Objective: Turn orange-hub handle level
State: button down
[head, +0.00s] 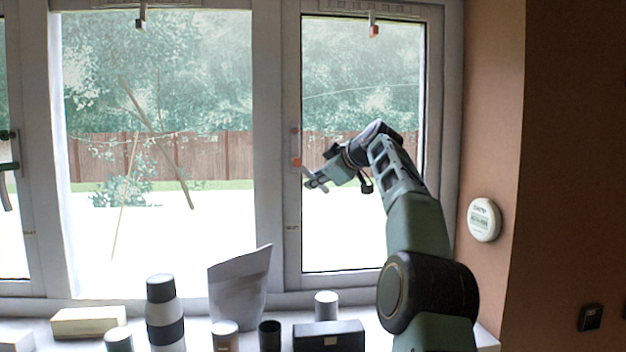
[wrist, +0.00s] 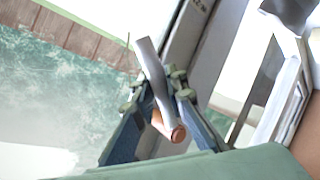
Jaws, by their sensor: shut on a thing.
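The orange-hub handle (head: 307,173) is on the frame of the right window, its orange hub (head: 296,162) on the left upright of that sash. Its short visible part slants down and right from the hub; the rest is hidden at my fingers. In the wrist view the grey handle (wrist: 148,58) runs between my fingers, with the orange hub (wrist: 178,134) at its lower end. My gripper (head: 315,182) reaches in from the right and is shut on the handle; it also shows in the wrist view (wrist: 156,88).
Another handle with a dark hub (head: 8,165) is on the left window. The sill below holds a striped bottle (head: 164,315), a paper bag (head: 238,290), a black box (head: 328,336) and several small cups. A round white thermostat (head: 484,220) hangs on the right wall.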

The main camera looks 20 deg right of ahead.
jog(key=shift+d+r+n+h+p, duration=0.25)
jog(key=shift+r+n+h+p, duration=0.05)
jog(key=shift+r+h+p, duration=0.1)
jog(key=shift+s, duration=0.1)
jog(key=c, duration=1.9)
grip_release()
jog(key=v, duration=1.2)
jog(key=shift+r, duration=0.1)
